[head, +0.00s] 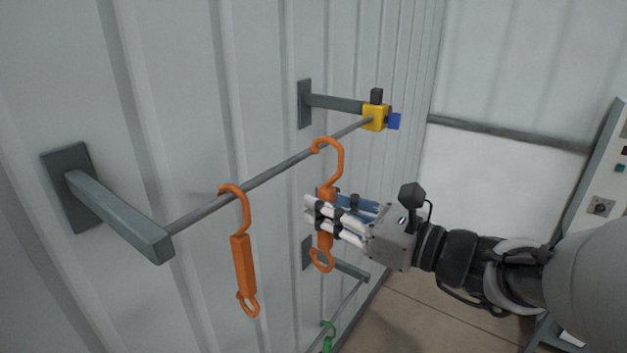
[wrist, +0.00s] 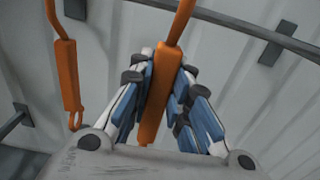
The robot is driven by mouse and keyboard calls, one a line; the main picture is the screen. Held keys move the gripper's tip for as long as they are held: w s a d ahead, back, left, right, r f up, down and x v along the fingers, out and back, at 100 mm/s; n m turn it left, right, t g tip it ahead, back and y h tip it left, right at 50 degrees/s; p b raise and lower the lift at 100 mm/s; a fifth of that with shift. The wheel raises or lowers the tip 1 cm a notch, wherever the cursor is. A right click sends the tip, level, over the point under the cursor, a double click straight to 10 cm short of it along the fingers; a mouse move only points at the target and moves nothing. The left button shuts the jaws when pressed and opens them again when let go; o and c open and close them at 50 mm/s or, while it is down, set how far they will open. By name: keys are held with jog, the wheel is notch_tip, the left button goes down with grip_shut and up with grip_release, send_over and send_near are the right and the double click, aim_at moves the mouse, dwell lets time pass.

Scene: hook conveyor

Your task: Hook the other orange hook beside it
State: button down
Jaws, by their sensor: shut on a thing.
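Two orange hooks show in the head view. The left orange hook (head: 244,262) hangs by its curved top from the upper grey rail (head: 270,173); it also shows at the left of the wrist view (wrist: 68,75). The right orange hook (head: 324,250) stands upright beside it, farther along the rail. My gripper (head: 318,213) is shut on the right hook's flat body, which sits between the blue-padded fingers in the wrist view (wrist: 155,105). The right hook's curved top is at the rail; I cannot tell whether it bears on it. The fingers hide part of its body.
A yellow block (head: 375,117) with a blue tab sits at the rail's far end. Grey brackets (head: 120,215) carry the rail from the corrugated wall. A green hook (head: 328,333) hangs on a lower rail. A control panel (head: 600,205) stands at the right.

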jog(key=w+a+f+b, duration=0.3)
jog(key=a, duration=0.2)
jog(key=shift+w+f, duration=0.2)
jog(key=shift+w, duration=0.2)
dwell(0.4)
dwell(0.5)
jog(key=c, duration=1.4)
grip_release()
